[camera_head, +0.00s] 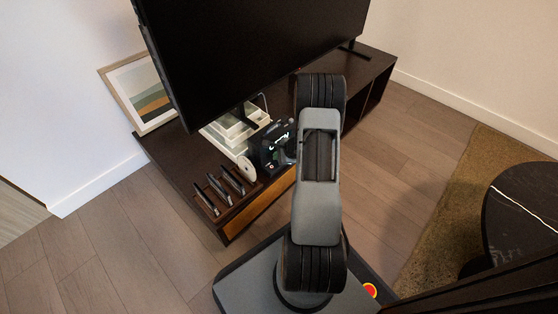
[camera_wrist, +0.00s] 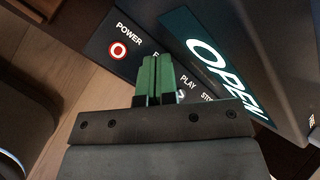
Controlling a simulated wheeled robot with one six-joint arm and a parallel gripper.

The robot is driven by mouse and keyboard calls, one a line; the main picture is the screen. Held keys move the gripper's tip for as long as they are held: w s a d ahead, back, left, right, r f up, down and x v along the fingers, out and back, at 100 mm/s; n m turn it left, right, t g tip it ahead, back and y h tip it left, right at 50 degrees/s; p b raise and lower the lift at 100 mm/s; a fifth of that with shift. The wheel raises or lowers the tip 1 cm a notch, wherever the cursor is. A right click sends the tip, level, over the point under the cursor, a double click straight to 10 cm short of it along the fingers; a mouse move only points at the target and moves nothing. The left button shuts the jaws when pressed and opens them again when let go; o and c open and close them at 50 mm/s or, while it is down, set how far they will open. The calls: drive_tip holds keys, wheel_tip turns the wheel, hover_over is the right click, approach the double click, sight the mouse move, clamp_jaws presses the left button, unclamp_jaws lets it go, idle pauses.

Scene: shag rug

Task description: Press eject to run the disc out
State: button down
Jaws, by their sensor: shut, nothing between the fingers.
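The disc player (camera_head: 268,158) is a dark box on the low cabinet, partly hidden by my arm in the head view. In the wrist view its dark button panel (camera_wrist: 112,62) shows a POWER label with a red-and-white round button (camera_wrist: 118,50). PLAY and STOP labels lie to the right. A lit display (camera_wrist: 215,60) reads OPEN. My gripper (camera_wrist: 155,78) is shut and empty, its green fingertips in front of the panel between POWER and PLAY. They cover most of a label and any button there; contact cannot be told. A pale round piece (camera_head: 246,169) shows at the player's left; I cannot tell whether it is the disc.
The dark cabinet (camera_head: 165,150) carries a large television (camera_head: 250,50), several thin upright cases (camera_head: 220,190) and a pale stepped object (camera_head: 232,130). A framed picture (camera_head: 140,92) leans behind. A round dark table (camera_head: 525,215) stands right. Floor is clear at left.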

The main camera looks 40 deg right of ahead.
drive_tip(key=shift+r, duration=0.55)
drive_tip(key=shift+r+p, duration=1.95)
drive_tip(key=shift+r, duration=0.55)
